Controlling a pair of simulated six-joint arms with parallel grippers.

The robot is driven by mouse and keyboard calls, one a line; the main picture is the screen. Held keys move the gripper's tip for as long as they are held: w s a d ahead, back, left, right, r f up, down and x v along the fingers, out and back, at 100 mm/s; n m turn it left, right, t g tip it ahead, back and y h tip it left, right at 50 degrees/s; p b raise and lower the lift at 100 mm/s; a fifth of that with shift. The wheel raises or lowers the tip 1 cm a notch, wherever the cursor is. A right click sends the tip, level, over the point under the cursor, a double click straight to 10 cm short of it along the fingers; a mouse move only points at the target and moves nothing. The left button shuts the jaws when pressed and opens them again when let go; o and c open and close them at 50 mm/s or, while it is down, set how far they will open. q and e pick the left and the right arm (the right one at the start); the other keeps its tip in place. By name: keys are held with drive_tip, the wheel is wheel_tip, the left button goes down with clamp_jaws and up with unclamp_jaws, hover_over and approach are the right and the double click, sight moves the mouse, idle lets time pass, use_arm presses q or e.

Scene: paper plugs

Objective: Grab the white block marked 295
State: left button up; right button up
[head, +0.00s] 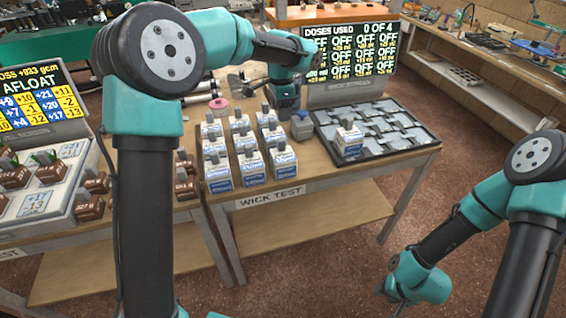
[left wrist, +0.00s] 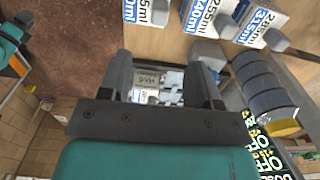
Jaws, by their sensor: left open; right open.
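Several white blocks with blue labels and grey knobs (head: 251,165) stand in rows on the wick test table. Another white block (head: 348,143) stands in the grey tray (head: 400,147). In the left wrist view, labelled blocks (left wrist: 262,22) line the top edge. My right gripper (head: 388,290) hangs low at the right, away from the table, open.
A dose screen (head: 350,60) stands behind the tray. A pink ring (head: 218,104) and metal cylinders lie at the table's back left. A board with brown blocks (head: 45,200) and another screen (head: 30,95) are at the left. Bare tabletop shows between the blocks and the tray.

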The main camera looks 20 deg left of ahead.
sight(281, 139)
use_arm(q)
wheel_tip(281, 139, down, 9)
drive_tip(key=shift+r, duration=0.1)
idle(0.4)
drive_tip(key=shift+f, duration=2.6)
clamp_jaws()
